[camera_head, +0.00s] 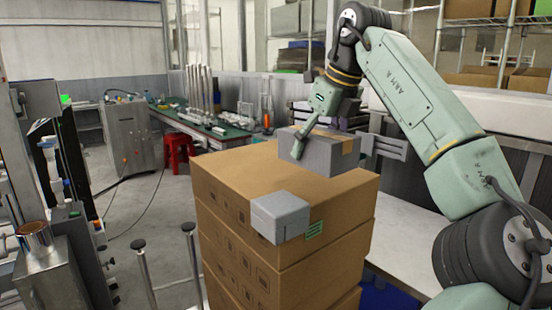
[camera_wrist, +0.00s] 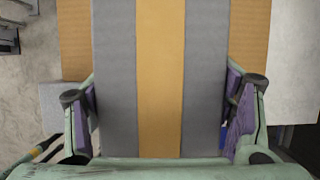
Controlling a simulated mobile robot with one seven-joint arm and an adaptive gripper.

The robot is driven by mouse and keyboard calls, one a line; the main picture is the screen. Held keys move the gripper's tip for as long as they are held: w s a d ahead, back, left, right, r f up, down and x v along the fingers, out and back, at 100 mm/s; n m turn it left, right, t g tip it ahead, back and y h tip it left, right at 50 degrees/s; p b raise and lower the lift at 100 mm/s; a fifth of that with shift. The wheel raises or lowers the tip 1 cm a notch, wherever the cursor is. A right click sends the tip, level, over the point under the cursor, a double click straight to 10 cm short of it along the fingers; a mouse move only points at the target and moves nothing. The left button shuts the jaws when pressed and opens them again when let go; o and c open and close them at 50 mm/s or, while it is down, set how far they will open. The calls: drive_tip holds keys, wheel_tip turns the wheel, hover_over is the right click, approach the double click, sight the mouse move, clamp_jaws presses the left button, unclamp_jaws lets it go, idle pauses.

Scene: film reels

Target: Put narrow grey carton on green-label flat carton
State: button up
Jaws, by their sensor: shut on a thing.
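The narrow grey carton (camera_head: 318,155), with a tan tape band, is held in my gripper (camera_head: 304,147). In the wrist view the grey carton (camera_wrist: 115,70) fills the space between the two fingers of my gripper (camera_wrist: 162,115), which touch its sides. The green-label flat carton (camera_head: 338,196) is the wide brown top box of a stack, with a green label on its front near the corner. The held carton is over its far part; I cannot tell whether it touches the top. The brown top also shows in the wrist view (camera_wrist: 255,40).
A small light grey box (camera_head: 280,217) sits on the brown carton's near front corner. A white table (camera_head: 410,240) lies to the right of the stack. A green-topped workbench (camera_head: 200,128) and red stool (camera_head: 178,150) are behind left. Metal posts (camera_head: 145,270) stand at front left.

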drive_tip(key=w+a+p, duration=0.2)
drive_tip(key=w+a, duration=0.1)
drive_tip(key=w, duration=0.1)
drive_tip(key=w+a+p, duration=0.2)
drive_tip(key=w+a, duration=0.1)
drive_tip(key=w, duration=0.2)
drive_tip(key=w+a+f+p, duration=0.1)
drive_tip(key=w+a+p, duration=0.2)
drive_tip(key=w, duration=0.1)
drive_tip(key=shift+w, duration=0.25)
drive_tip(key=shift+w+a+f, duration=0.1)
drive_tip(key=shift+w+f, duration=0.05)
drive_tip(key=shift+f, duration=1.75)
drive_tip(key=shift+f, duration=0.1)
drive_tip(key=o, duration=1.6)
drive_tip(key=shift+o, duration=0.2)
drive_tip(key=v, duration=1.2)
